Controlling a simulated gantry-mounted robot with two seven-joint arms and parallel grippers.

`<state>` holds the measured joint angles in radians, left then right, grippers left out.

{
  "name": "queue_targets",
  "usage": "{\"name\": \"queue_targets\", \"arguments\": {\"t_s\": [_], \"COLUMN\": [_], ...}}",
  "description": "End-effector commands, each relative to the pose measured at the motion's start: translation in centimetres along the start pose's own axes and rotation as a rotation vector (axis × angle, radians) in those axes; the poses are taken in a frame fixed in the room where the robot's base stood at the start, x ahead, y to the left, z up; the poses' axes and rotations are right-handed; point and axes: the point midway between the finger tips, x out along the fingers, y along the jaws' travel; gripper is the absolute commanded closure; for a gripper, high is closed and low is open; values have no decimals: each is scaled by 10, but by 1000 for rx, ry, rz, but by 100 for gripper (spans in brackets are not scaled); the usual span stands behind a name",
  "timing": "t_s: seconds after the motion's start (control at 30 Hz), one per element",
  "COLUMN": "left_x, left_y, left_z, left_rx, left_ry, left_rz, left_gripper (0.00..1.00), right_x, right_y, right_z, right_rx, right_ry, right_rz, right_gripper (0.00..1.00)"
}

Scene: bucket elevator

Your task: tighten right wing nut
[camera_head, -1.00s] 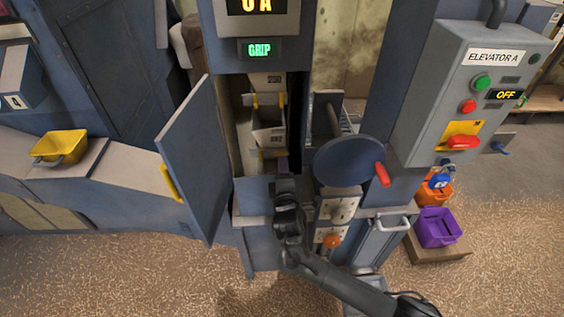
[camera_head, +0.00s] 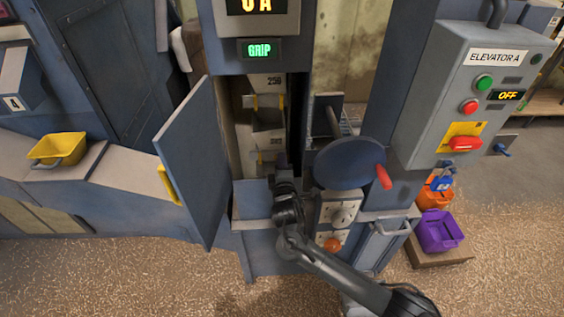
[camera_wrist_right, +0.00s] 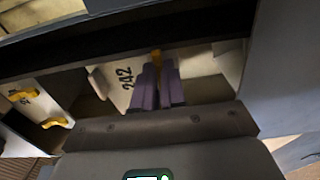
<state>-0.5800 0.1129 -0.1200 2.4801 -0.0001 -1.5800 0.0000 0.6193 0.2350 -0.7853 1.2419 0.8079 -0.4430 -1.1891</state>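My right gripper (camera_head: 282,160) reaches into the open elevator housing at the lower bucket. In the right wrist view its purple fingers (camera_wrist_right: 158,84) are close together, with the yellow right wing nut (camera_wrist_right: 156,57) between their tips. The wing nut is mostly hidden by the fingers. The pale bucket (camera_wrist_right: 119,92) behind them is marked 242. Another yellow wing nut (camera_head: 261,157) shows left of the gripper in the head view. My left gripper is not in view.
The open blue door (camera_head: 190,160) stands left of the opening. A dark blue wheel (camera_head: 347,163) with a red handle is close on the right. The control box (camera_head: 470,95) shows OFF. An upper bucket (camera_head: 262,119) is above the gripper.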

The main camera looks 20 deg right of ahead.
Motion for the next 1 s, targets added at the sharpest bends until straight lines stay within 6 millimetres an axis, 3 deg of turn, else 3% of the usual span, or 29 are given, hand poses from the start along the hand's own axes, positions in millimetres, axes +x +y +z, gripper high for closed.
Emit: {"name": "queue_targets", "arguments": {"t_s": [0.47, 1.0], "left_x": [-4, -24], "left_y": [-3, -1], "left_z": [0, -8], "left_rx": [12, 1], "left_ry": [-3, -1], "left_rz": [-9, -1], "left_gripper": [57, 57], "right_x": [0, -1], "right_y": [1, 1], "right_z": [0, -1], "right_rx": [63, 503], "right_ry": [-1, -1], "right_rz": [-1, -3], "right_gripper": [100, 100]}}
